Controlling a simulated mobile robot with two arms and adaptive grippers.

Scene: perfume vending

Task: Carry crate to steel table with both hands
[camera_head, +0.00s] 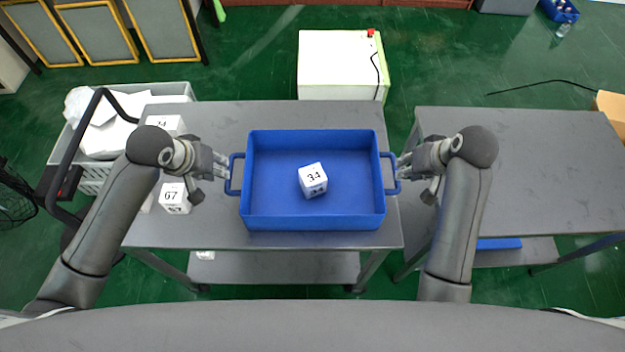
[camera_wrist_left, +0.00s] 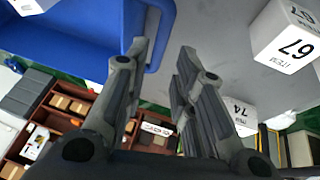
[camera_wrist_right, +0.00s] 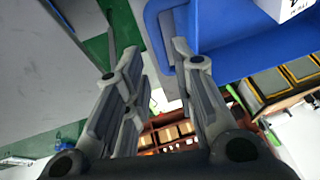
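The blue crate (camera_head: 315,222) sits on a grey steel-coloured table (camera_head: 215,118), with a white numbered cube (camera_head: 313,179) inside it. My left gripper (camera_head: 223,168) is at the crate's left handle; in the left wrist view its fingers (camera_wrist_left: 162,52) are apart, with part of the blue handle (camera_wrist_left: 155,38) between them. My right gripper (camera_head: 402,167) is at the right handle; in the right wrist view its fingers (camera_wrist_right: 156,50) are apart, with the handle (camera_wrist_right: 150,18) near and between their tips. Contact with the handles cannot be told.
A second grey table (camera_head: 540,170) stands to the right, its top clear, across a narrow gap. White numbered boxes (camera_head: 174,197) stand left of the crate, near my left arm. A grey cart (camera_head: 95,175) is at the left. A white cabinet (camera_head: 335,70) stands behind the table.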

